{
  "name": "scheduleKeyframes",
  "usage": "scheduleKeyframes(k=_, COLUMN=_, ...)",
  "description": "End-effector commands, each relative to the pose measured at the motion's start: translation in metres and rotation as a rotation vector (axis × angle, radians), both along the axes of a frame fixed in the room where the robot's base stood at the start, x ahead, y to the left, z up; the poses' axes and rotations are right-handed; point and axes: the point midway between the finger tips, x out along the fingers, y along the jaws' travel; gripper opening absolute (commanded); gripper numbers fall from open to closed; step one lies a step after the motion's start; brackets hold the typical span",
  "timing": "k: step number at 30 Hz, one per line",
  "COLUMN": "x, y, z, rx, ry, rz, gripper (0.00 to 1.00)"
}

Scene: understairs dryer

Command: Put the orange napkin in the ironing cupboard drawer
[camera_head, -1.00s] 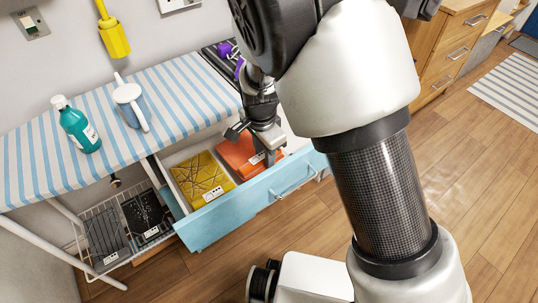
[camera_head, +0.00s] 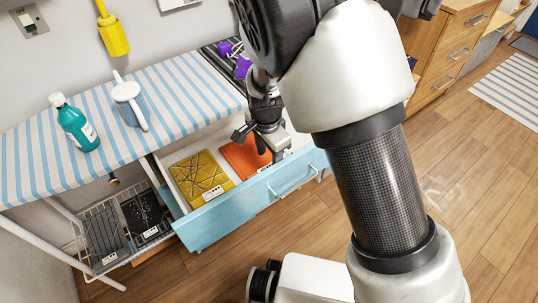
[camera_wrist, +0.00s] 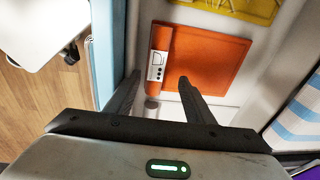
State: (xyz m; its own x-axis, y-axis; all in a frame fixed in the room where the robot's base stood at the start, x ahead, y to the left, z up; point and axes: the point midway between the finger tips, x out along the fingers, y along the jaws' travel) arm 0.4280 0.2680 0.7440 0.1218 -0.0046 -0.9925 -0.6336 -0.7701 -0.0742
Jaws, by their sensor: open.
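The orange napkin (camera_head: 245,157) lies flat and folded inside the open blue-fronted drawer (camera_head: 232,212), right of a yellow napkin. In the wrist view the orange napkin (camera_wrist: 208,66) shows a white label strip along its left edge. My gripper (camera_head: 264,147) is over the drawer, at the right part of the orange napkin, and hides some of it. In the wrist view my gripper (camera_wrist: 158,85) has its fingers spread apart with nothing held between them. The fingertips are near the napkin's lower edge; I cannot tell whether they touch it.
The yellow napkin (camera_head: 201,177) with dark lines lies in the same drawer. A wire basket (camera_head: 112,228) with dark cloths stands at left. The floor in front is clear.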

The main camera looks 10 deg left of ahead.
Motion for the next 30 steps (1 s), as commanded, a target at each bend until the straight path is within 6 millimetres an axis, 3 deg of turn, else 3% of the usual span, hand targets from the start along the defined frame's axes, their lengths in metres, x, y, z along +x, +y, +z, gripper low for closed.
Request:
scheduleKeyframes(k=7, x=-0.001, y=0.001, z=0.021, rx=0.002, ry=-0.002, rz=0.001, gripper=0.48)
scheduleKeyframes(k=15, x=-0.008, y=0.001, z=0.08, rx=0.003, ry=-0.004, rz=0.001, gripper=0.48)
scheduleKeyframes(k=21, x=-0.013, y=0.001, z=0.113, rx=0.001, ry=-0.001, rz=0.001, gripper=0.48)
scheduleKeyframes(k=30, x=-0.015, y=0.001, z=0.127, rx=0.0, ry=0.0, rz=0.0, gripper=0.48)
